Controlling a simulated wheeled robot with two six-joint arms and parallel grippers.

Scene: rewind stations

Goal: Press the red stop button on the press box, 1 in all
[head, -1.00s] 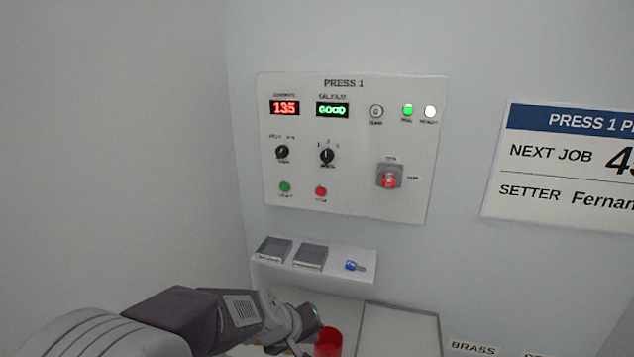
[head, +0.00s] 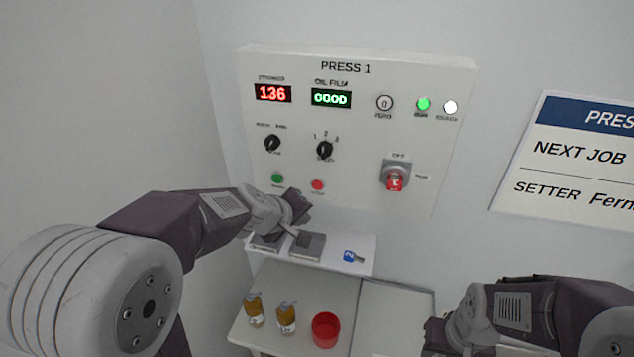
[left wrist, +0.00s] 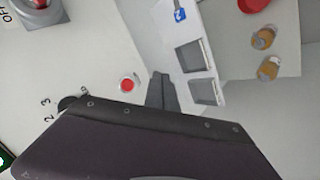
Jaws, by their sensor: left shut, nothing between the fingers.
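The press box (head: 355,125), a pale panel headed PRESS 1, is on the wall; its counter reads 136. The red stop button (head: 317,185) is at its lower left, right of a green button (head: 277,177). My left gripper (head: 303,200) is shut and empty, just below and left of the red button, apparently apart from it. In the left wrist view, the red button (left wrist: 128,84) shows clear beside the dark fingers (left wrist: 161,82). My right gripper (head: 436,335) is low at right; its jaws cannot be made out.
Below the panel, a narrow shelf (head: 338,268) holds two grey boxes and a blue-tagged key (head: 353,256). A red-handled switch (head: 395,180) is on the panel's right.

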